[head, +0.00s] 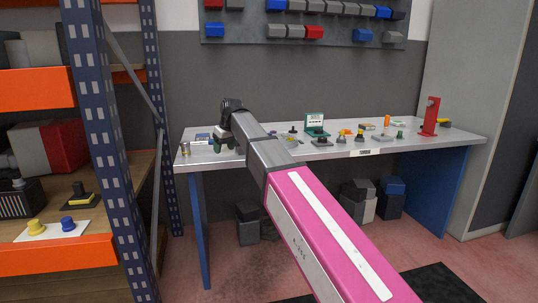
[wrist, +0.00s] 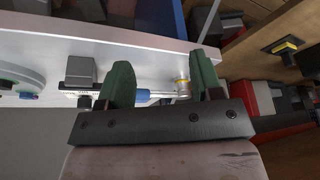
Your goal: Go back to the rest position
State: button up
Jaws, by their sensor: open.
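My arm, with a pink link, reaches out over the left end of the grey workbench (head: 290,156) in the head view. My gripper (head: 219,146) points down there, close above the bench top. In the wrist view my gripper (wrist: 160,78) shows two green fingers spread apart with nothing held between them. A small blue-ended part (wrist: 142,96) and a small cylinder with a yellow ring (wrist: 182,86) show in the gap, apparently on the bench beyond the fingers. My arm hides part of the bench.
Several small parts and a green box (head: 315,122) stand along the bench, with a red stand (head: 430,117) at its right. A shelf rack with a blue post (head: 103,130) is close on the left. Bins (head: 358,200) stand under the bench. A pegboard (head: 310,25) hangs behind.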

jog(key=s+d+f+m+g+h, duration=0.1)
jog(key=s+d+f+m, duration=0.35)
jog(key=d+f, duration=1)
jog(key=s+d+f+m+g+h, duration=0.15)
jog(key=s+d+f, duration=0.55)
jog(key=d+f, duration=0.75)
jog(key=s+d+f+m, duration=0.2)
jog(key=s+d+f, duration=0.5)
jog(key=s+f, duration=0.3)
jog(key=shift+s+d+f+m, duration=0.2)
jog(key=shift+s+d+m, duration=0.2)
jog(key=shift+s, duration=0.15)
jog(key=shift+h, duration=0.25)
